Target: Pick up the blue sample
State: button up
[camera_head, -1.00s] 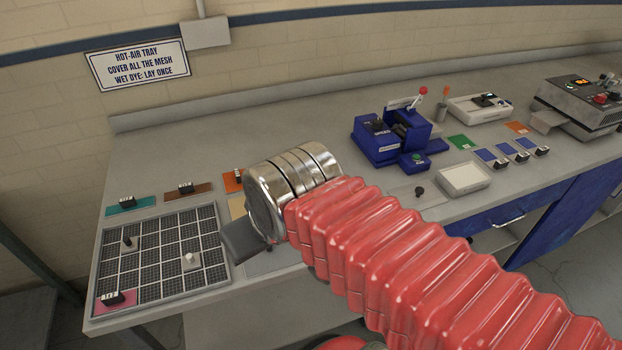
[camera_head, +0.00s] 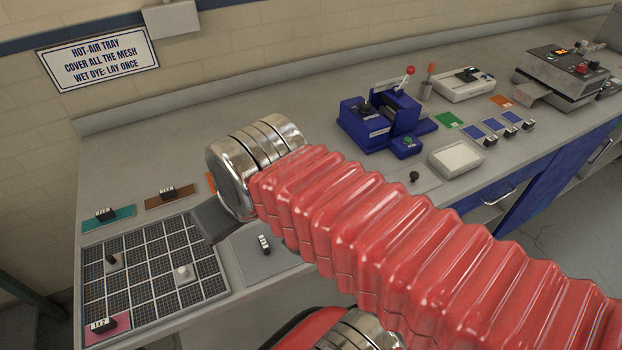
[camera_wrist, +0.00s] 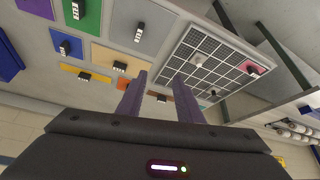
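A blue sample (camera_wrist: 66,44) with a dark clip on it lies on the bench at the left of the wrist view. I cannot find it in the head view, where my red arm covers part of the bench. The blue sample is off to the left of the fingers. In the head view, only a dark part of my gripper (camera_head: 212,217) shows, beside the mesh tray.
The mesh tray (camera_head: 150,277) holds a pink sample (camera_head: 107,327) at one corner. Teal (camera_head: 122,215) and brown (camera_head: 172,196) samples lie behind it, a grey one (camera_head: 270,262) beside it. Green (camera_wrist: 84,15) and yellow (camera_wrist: 80,71) samples flank the blue one. A blue machine (camera_head: 370,128) stands further right.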

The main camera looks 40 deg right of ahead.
jog(key=w+d+m, duration=0.1)
jog(key=w+d, duration=0.1)
jog(key=d, duration=1.1)
jog(key=w+d+f+m+g+h, duration=0.1)
jog(key=w+d+m, duration=0.1)
jog(key=d, duration=1.1)
jog(key=shift+w, duration=0.3)
jog(key=shift+f, duration=0.1)
jog(key=shift+x, duration=4.3)
jog(key=shift+s, duration=0.1)
